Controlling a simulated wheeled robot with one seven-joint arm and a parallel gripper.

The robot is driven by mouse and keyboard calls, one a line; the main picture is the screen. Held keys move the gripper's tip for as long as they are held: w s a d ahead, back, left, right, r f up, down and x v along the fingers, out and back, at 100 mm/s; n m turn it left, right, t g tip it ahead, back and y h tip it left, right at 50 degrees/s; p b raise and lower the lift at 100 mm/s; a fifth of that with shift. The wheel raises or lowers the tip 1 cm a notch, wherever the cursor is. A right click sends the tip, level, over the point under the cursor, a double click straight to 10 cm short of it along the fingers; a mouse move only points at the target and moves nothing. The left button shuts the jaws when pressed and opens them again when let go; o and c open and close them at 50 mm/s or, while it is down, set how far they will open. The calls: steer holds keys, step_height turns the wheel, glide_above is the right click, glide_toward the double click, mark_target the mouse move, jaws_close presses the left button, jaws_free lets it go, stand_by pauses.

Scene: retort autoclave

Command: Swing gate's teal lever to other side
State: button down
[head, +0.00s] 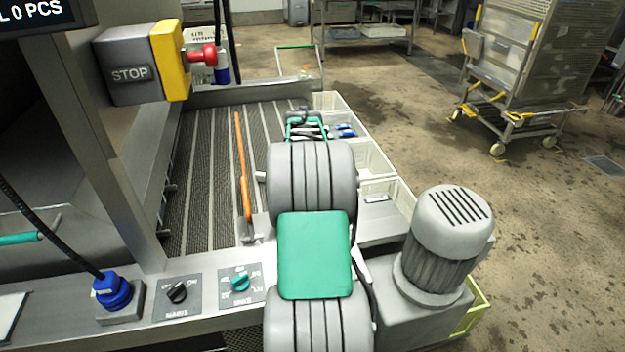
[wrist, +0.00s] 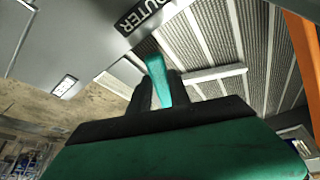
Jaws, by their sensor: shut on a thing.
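The teal lever (wrist: 154,64) shows in the wrist view as a short flat bar between the two dark fingers of my gripper (wrist: 160,82). The fingers are shut on it, and its upper end stands out past their tips. Beyond it is a grey plate with a dark label (wrist: 145,14) ending in "OUTER". In the head view my grey arm reaches forward over the machine's right side, and its green and grey end hides the lever and the fingers.
An orange bar (head: 242,165) runs along the ribbed conveyor deck (head: 205,180). Cream crates (head: 371,160) line its right edge. A grey motor (head: 449,235) stands right of my arm, and a red STOP button (head: 203,55) sits at upper left. A wheeled rack (head: 530,70) stands on open floor.

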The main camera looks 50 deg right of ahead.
steer(key=c, duration=1.2)
jaws_free()
steer(key=v, duration=0.8)
steer(key=shift+c, duration=0.5)
